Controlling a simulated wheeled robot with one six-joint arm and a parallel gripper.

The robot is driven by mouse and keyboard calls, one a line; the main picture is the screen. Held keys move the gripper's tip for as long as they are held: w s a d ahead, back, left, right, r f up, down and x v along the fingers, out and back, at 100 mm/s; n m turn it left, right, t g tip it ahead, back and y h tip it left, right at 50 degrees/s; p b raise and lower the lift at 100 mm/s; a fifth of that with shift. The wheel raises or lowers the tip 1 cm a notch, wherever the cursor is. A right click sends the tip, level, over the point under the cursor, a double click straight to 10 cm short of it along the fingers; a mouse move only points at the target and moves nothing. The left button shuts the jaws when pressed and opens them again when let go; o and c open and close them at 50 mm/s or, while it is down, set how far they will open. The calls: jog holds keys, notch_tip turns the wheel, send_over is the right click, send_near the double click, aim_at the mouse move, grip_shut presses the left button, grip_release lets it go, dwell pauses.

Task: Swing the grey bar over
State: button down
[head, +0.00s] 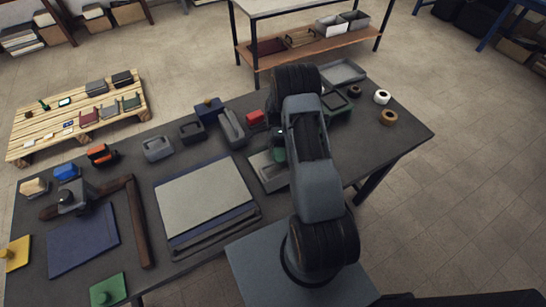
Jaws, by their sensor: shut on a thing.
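My arm stands at the right of the dark workbench (185,275) and hides most of its own end. A small dark and green part (277,140) shows just left of my arm. It may belong to my gripper, but I cannot make out jaws or what lies between them. A light grey fixture (264,172) lies beside and partly behind my arm. I cannot tell which grey piece is the task's bar.
A pale grey sheet on a blue board (205,196) lies mid-bench. Tape rolls (388,117) sit at right. A pallet (35,135) stands behind.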

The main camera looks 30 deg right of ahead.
dwell(0.6)
jog(key=c, duration=1.1)
grip_release()
jog(key=b+v, duration=0.1)
jog(key=v, duration=0.6)
jog(key=shift+w+d+b, duration=0.1)
jog(key=shift+w+b, duration=0.1)
jog(key=shift+b, duration=0.15)
